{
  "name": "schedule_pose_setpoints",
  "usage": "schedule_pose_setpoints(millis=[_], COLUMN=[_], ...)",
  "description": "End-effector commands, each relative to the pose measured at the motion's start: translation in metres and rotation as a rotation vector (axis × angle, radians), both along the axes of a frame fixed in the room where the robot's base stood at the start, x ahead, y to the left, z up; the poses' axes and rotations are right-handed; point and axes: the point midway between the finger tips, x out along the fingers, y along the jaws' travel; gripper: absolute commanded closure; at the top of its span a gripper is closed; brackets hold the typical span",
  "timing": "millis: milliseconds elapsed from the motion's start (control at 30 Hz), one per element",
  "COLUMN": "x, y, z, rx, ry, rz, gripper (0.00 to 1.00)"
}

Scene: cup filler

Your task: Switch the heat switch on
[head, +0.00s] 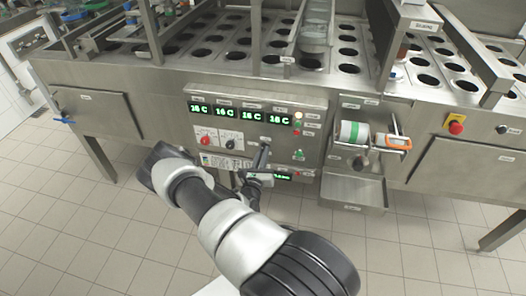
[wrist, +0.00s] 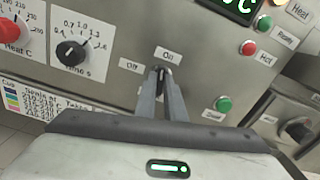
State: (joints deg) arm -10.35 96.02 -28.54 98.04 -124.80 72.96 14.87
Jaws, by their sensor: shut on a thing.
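The heat switch (wrist: 160,71) is a small dark lever on the steel control panel (head: 180,113). In the wrist view an "Off" label is to its left and an "On" label just above it. My gripper (wrist: 161,80) has its two narrow fingers shut on the lever, hiding most of it; which way it leans I cannot tell. In the head view my gripper (head: 264,148) reaches the panel below the green displays, and the switch is hidden there. The top lamp (head: 298,115), beside the "Heat" label in the wrist view, glows pale orange.
A red knob (wrist: 10,30) and a black time knob (wrist: 71,52) are left of the fingers. A green button (wrist: 223,103) is to their right. A small red lamp (wrist: 248,47) is above it. A steel tray (head: 352,192) juts out right of the panel.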

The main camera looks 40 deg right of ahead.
Motion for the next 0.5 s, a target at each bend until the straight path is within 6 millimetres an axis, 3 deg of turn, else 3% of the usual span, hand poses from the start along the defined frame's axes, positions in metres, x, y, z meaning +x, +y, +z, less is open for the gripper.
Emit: schedule_pose_setpoints(millis=[500], x=[-0.0003], y=[0.0007], z=[-0.0005], rx=[0.143], ry=[-0.164], rz=[0.001], gripper=[1.0])
